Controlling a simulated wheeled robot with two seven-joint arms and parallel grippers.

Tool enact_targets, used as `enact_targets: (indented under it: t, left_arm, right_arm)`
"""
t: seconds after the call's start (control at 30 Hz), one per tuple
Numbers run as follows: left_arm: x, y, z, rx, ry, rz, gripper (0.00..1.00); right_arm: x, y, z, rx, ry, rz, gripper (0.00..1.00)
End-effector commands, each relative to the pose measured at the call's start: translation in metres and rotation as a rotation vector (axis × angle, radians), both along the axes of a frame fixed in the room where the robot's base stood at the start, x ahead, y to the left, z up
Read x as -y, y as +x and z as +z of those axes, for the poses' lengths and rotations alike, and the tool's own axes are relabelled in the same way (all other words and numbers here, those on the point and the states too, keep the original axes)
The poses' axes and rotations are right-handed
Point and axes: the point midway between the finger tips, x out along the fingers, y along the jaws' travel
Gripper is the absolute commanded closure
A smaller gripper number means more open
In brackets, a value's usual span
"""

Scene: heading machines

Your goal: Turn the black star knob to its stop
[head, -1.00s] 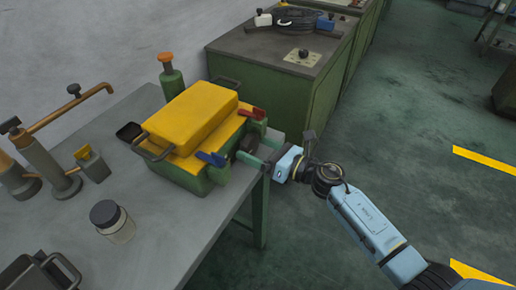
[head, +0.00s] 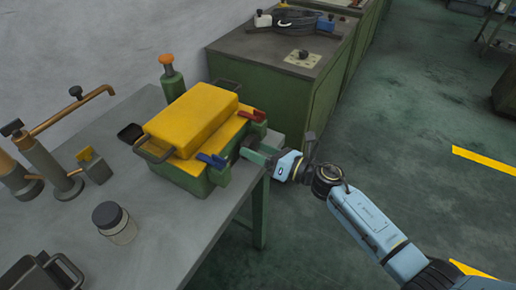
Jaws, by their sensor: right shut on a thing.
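The black star knob (head: 245,143) is on the right-hand side of the green machine box (head: 180,178), between a blue lever (head: 212,160) and a red lever (head: 252,115). Only a small dark part of it shows; the fingers cover most of it. My right gripper (head: 252,155) reaches in from the right and is shut on the knob, its green fingers close together against the box side. How far the knob is turned cannot be seen. My left gripper is not in view.
A yellow cover (head: 192,118) with handles tops the box. The grey table (head: 165,235) also holds a lidded jar (head: 114,222), a green bottle (head: 172,82) and brass-piped cylinders (head: 45,160). A green cabinet (head: 270,75) stands behind.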

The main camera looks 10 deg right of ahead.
Motion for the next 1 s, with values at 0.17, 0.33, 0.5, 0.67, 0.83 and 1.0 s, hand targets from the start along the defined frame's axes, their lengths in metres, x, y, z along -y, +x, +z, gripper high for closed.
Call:
enact_targets:
  t: [0.17,0.33,0.5,0.67,0.83,1.0]
  left_arm:
    - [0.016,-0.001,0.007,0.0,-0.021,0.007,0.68]
    - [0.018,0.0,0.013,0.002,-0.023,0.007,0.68]
    - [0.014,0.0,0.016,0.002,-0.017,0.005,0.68]
    - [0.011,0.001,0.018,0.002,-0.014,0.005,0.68]
    - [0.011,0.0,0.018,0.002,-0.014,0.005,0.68]
    - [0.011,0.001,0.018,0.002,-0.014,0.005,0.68]
  right_arm:
    - [0.0,0.0,0.001,-0.113,0.078,-0.001,0.58]
    - [0.001,0.0,0.001,-0.205,0.146,0.0,0.58]
    - [0.001,0.0,0.0,-0.275,0.198,-0.001,0.58]
    - [0.001,0.0,0.0,-0.315,0.227,-0.001,0.58]
    - [0.001,0.0,0.0,-0.333,0.241,-0.001,0.58]
    - [0.001,0.0,0.0,-0.336,0.244,-0.001,0.58]
